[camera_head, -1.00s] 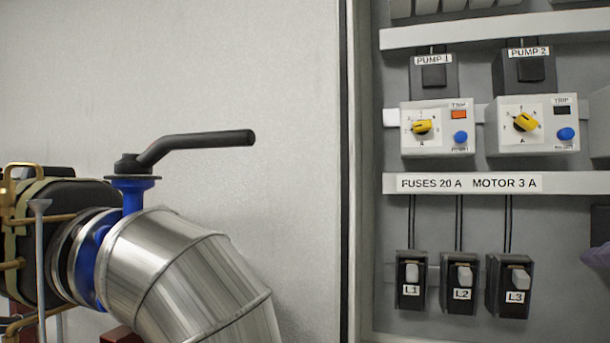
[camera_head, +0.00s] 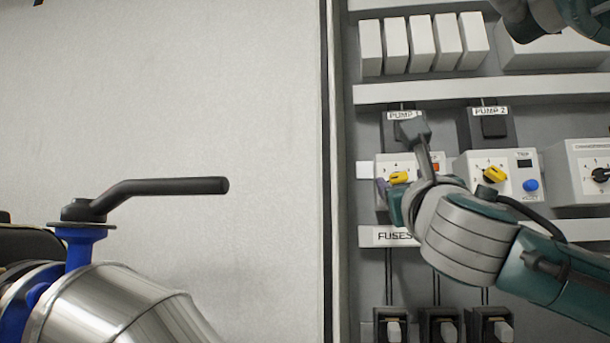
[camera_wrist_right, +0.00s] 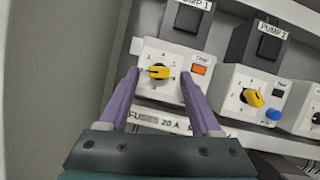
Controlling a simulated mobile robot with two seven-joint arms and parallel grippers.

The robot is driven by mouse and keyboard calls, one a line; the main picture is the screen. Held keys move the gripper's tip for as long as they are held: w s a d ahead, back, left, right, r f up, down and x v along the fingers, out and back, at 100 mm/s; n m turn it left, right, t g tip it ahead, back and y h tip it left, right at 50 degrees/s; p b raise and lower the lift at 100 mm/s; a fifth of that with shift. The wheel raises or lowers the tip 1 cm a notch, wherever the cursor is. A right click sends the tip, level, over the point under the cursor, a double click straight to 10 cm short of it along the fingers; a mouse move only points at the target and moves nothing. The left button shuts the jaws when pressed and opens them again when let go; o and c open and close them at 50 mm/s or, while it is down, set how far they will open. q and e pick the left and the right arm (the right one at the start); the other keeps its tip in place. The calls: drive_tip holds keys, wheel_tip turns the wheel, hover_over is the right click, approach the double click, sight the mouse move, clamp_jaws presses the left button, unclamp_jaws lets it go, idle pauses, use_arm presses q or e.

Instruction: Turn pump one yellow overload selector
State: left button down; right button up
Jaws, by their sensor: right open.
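The pump one yellow overload selector (camera_head: 399,178) is a small knob on a white dial of the PUMP 1 overload relay (camera_wrist_right: 180,86). The knob also shows in the right wrist view (camera_wrist_right: 159,71), lying roughly level across its dial. My right gripper (camera_wrist_right: 160,77) is open, with its purple fingers on either side of the knob and a visible gap to it. Whether the tips are level with the knob in depth, I cannot tell. In the head view the gripper (camera_head: 384,189) and wrist hide much of the relay. My left gripper is not in view.
The pump 2 relay (camera_head: 466,177), with its own yellow selector (camera_head: 494,174) and blue button (camera_head: 530,185), stands close on the right. An orange trip window (camera_wrist_right: 201,70) is near my right finger. Black fuse holders (camera_head: 439,326) sit below. A black-handled valve (camera_head: 150,187) stands at left.

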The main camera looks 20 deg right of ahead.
drive_tip(key=shift+w+d+r, duration=0.2)
drive_tip(key=shift+w+d, duration=0.05)
drive_tip(key=shift+w, duration=0.3)
clamp_jaws()
